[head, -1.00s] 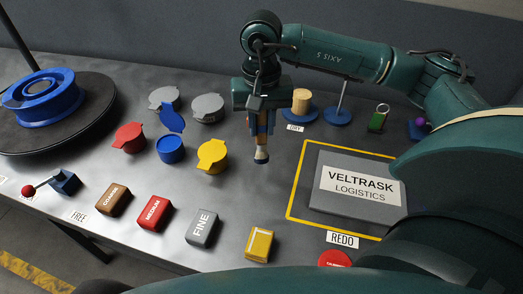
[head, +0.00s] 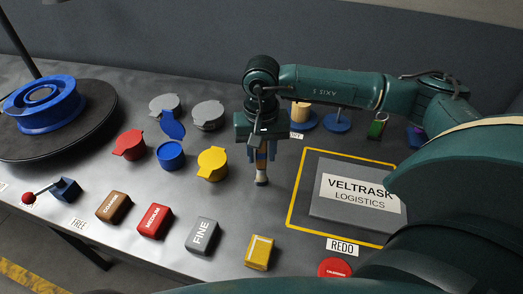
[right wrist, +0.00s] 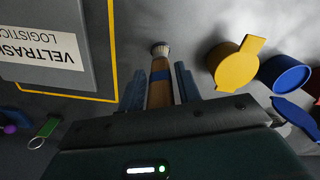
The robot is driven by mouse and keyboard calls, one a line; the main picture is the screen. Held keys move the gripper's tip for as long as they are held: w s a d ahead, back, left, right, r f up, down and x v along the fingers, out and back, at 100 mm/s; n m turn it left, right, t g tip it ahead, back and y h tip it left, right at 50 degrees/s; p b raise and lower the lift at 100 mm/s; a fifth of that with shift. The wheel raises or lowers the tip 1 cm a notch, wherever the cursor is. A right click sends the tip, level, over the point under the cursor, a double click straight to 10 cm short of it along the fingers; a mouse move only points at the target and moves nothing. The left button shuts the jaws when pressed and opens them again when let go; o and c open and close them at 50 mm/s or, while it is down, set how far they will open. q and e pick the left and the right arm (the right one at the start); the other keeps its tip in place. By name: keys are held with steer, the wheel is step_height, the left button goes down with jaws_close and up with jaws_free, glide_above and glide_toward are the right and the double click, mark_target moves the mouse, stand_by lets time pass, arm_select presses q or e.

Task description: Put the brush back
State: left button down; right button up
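The brush (head: 261,170) is upright with its bristles down, near the left edge of the yellow-outlined area. In the right wrist view the brush (right wrist: 160,72) shows a blue band and pale bristles, with a finger on each side. I cannot tell whether the bristles touch the table. A blue base with a wooden cylinder (head: 300,113) stands behind, partly hidden by my arm, by a label reading DRY. A blue stand with a thin rod (head: 338,122) is to its right. My left gripper is not in view.
Coloured blocks, including grey FINE (head: 202,235), line the front. A blue rim (head: 45,108) sits far left.

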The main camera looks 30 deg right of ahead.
steer(key=shift+o, duration=1.2)
steer(key=shift+r, duration=0.15)
step_height(320, 180, up, 12)
steer(key=shift+r+b, duration=0.1)
steer(key=shift+b, duration=0.5)
